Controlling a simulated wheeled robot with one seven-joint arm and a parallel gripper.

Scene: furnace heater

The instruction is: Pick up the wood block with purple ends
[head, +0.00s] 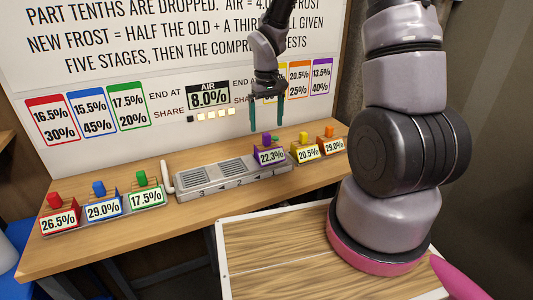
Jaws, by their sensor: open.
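The purple block (269,154) sits at the right end of the grey stepped unit (232,177) on the bench. It carries a purple-edged 22.3% label and a purple knob on top; the wood is mostly hidden by the label. My gripper (266,126) points down just above the block, fingers spread and empty. Its teal fingertips appear left and right of the purple knob, slightly higher in the picture. Whether they are level with the block in depth cannot be told.
Yellow 20.5% (305,150) and orange 29.0% (332,146) blocks stand close to the right. Red (58,221), blue (103,207) and green (146,196) blocks stand at the left on the wooden bench (160,235). A white pipe rises at the unit's left end. A printed board stands behind.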

